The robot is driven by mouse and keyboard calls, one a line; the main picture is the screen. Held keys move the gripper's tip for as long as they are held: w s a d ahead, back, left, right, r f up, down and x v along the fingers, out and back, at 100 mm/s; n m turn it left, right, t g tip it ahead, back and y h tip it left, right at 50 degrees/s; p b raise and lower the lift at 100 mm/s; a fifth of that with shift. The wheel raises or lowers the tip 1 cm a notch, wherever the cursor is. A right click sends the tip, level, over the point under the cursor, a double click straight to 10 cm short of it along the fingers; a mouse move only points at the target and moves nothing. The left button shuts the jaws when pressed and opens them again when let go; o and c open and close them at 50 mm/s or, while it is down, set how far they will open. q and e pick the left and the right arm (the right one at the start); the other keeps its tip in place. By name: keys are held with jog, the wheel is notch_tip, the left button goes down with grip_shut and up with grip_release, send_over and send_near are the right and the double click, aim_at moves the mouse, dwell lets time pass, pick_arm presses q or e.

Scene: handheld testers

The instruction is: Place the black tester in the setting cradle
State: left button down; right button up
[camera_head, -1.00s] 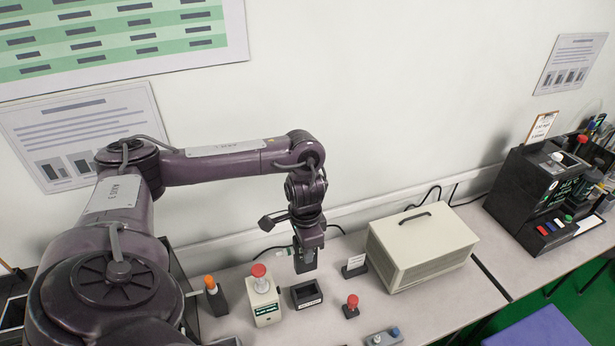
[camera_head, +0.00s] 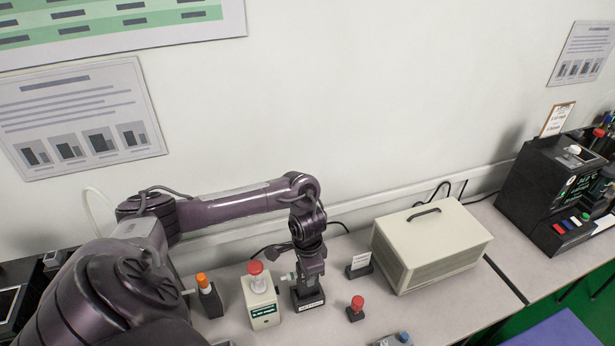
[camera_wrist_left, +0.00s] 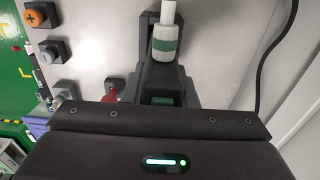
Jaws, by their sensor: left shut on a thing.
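My left gripper (camera_head: 309,278) points down at the black setting cradle (camera_head: 309,304), a small open-topped block with a white label. It is shut on the black tester, whose white-and-green end (camera_head: 287,278) sticks out to the left. This end also shows at the top of the left wrist view (camera_wrist_left: 164,42), with the dark tester body below it, between the fingers. The tester's lower end is at the cradle's opening; the gripper and cradle wall hide how deep it sits. My right gripper is not in view.
A cream tester (camera_head: 261,302) with a red knob stands close left of the cradle. An orange-capped black device (camera_head: 209,298) stands further left. A red button (camera_head: 356,307), a small card stand (camera_head: 359,266) and a large beige case (camera_head: 430,247) are to the right.

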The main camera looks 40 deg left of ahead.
pick_arm(q)
notch_tip(320, 180, down, 4)
jog(key=shift+r, duration=0.2)
jog(key=shift+f, duration=0.4)
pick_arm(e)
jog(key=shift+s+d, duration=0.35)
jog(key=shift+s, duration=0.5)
pick_arm(q)
jog(key=c, duration=1.2)
grip_release()
jog(key=shift+f, duration=0.1)
jog(key=shift+o, duration=0.2)
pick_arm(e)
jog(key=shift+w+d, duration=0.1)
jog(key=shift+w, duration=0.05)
